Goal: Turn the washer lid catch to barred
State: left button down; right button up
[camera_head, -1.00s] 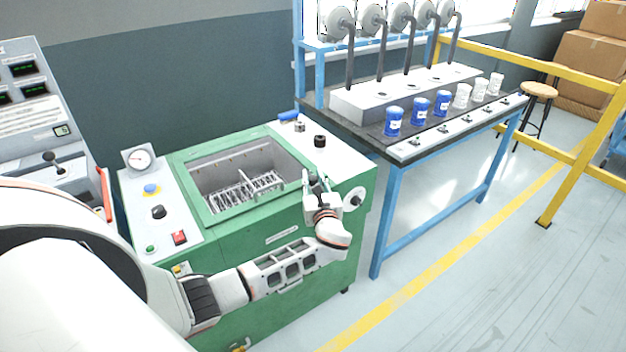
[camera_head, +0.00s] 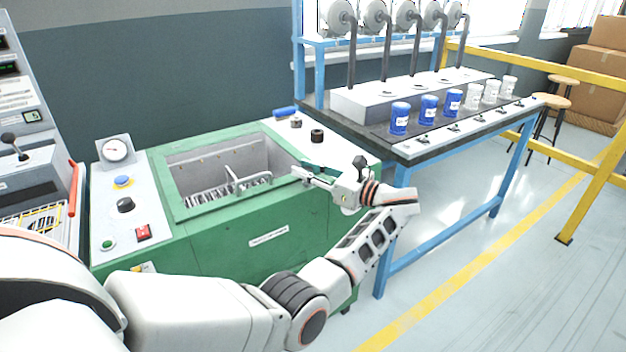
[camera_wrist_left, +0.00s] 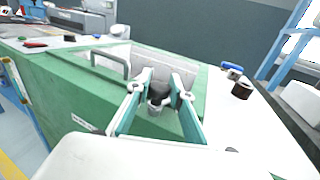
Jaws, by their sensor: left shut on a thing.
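The green washer (camera_head: 235,240) stands in front of me with its square basin uncovered. A wire basket with a raised handle (camera_head: 250,180) sits inside. My left gripper (camera_head: 297,172) reaches in from the right over the basin's front right corner. In the left wrist view its two teal fingers (camera_wrist_left: 157,100) stand on either side of a small dark knob with a pale collar (camera_wrist_left: 158,96), which I take for the lid catch. The fingers are shut on it. In the head view the fingers and wrist hide this knob, and its setting cannot be read. My right gripper is not in view.
A black knob (camera_head: 317,135) and a blue part (camera_head: 285,112) sit on the washer's right top. The left panel has a gauge (camera_head: 115,149), a black knob (camera_head: 125,204) and a red switch (camera_head: 143,232). A blue-legged bench (camera_head: 405,150) with jars stands close on the right.

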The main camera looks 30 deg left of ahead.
pick_arm(q)
jog(key=shift+f+n+g+b, duration=0.45)
jog(key=shift+n+g+b, duration=0.05)
jog(key=shift+g+b, duration=0.45)
jog(key=shift+r+n+g+b, duration=0.3)
jog(key=shift+g+b, duration=0.05)
jog(key=shift+r, duration=0.15)
jog(key=c, duration=1.8)
grip_release()
jog(key=shift+a, duration=0.1)
jog(key=shift+o, duration=0.2)
jog(key=shift+r, duration=0.1)
notch_tip(320, 180, up, 10)
jog(key=shift+f, duration=0.1)
